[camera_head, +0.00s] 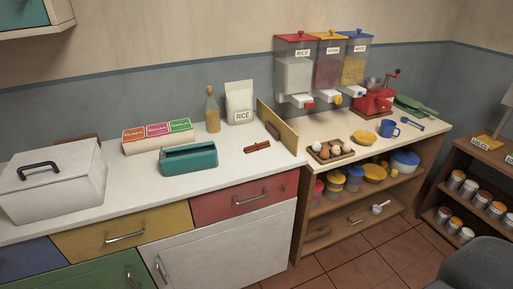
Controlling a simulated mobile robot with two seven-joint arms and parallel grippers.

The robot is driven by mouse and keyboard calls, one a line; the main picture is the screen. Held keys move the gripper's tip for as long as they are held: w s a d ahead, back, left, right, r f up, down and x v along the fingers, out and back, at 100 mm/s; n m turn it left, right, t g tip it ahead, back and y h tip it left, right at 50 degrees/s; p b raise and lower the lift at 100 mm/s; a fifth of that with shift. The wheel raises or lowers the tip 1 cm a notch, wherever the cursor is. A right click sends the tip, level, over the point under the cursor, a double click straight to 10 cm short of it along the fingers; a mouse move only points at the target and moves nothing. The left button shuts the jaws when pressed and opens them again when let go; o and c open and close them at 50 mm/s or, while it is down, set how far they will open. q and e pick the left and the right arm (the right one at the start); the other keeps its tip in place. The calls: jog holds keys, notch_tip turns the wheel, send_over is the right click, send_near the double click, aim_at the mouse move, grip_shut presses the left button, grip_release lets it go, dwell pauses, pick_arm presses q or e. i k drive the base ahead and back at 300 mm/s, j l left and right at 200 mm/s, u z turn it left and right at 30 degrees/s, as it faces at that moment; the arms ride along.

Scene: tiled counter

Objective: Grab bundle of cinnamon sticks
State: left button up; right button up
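A small reddish-brown bundle (257,147), which looks like the cinnamon sticks, lies flat on the white counter (225,178). It is to the right of a teal open box (188,158) and just left of an upright wooden board (279,127) at the counter's right end. Nothing covers the bundle. Neither of my grippers is in view.
A white lidded bin (55,185) stands at the left. Three coloured boxes (157,135), a bottle (212,110) and a RICE bag (239,103) stand behind. An egg tray (331,152) is on the wooden shelf unit at right. The counter before the bundle is clear.

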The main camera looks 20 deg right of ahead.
aim_at(256, 146)
jog(key=i, duration=1)
jog(key=z, duration=1.95)
jog(key=j, duration=0.1)
